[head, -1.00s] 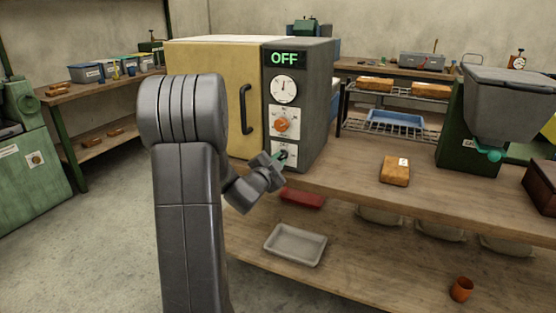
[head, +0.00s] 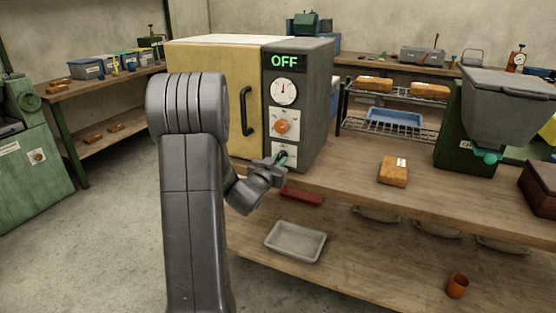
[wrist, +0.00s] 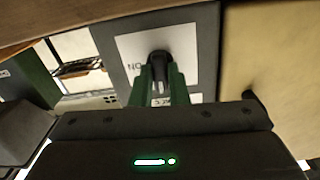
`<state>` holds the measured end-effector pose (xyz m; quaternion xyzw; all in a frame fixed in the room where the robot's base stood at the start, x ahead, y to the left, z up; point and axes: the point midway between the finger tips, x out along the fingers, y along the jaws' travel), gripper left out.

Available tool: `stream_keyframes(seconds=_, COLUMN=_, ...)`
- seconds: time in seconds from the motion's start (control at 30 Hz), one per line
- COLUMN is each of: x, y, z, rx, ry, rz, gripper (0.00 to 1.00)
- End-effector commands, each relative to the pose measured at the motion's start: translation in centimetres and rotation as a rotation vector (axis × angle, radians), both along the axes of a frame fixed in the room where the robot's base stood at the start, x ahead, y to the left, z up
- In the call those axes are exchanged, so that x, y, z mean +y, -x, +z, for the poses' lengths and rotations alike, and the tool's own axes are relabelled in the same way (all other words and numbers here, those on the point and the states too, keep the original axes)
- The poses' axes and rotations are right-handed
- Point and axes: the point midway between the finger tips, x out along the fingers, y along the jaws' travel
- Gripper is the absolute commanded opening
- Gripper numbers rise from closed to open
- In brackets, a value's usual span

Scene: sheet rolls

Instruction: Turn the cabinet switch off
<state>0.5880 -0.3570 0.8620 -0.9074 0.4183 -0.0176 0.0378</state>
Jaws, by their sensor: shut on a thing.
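The cabinet (head: 320,100) has a yellow door and a grey control panel, and stands on the wooden bench. Its display (head: 285,61) reads OFF in green. The black cabinet switch (wrist: 159,62) is at the bottom of the panel, on a white plate (wrist: 190,50). In the head view my gripper (head: 281,160) is at this plate and hides part of it. In the wrist view my gripper's green fingers (wrist: 159,82) are shut on the switch, one on each side. Part of the plate's lettering is covered.
Above the switch are an orange knob (head: 282,126) and a round dial (head: 285,92). A black door handle (head: 246,110) is to their left. A brown block (head: 393,171) lies on the bench to the right. A grey tray (head: 295,242) is on the lower shelf.

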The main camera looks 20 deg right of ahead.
Motion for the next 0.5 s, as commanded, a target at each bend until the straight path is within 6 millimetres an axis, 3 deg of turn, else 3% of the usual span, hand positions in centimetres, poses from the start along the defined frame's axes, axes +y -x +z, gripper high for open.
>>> stream_keyframes(seconds=0.5, x=0.04, y=0.06, z=-0.20, rx=0.061, ry=0.047, rz=0.000, gripper=0.00)
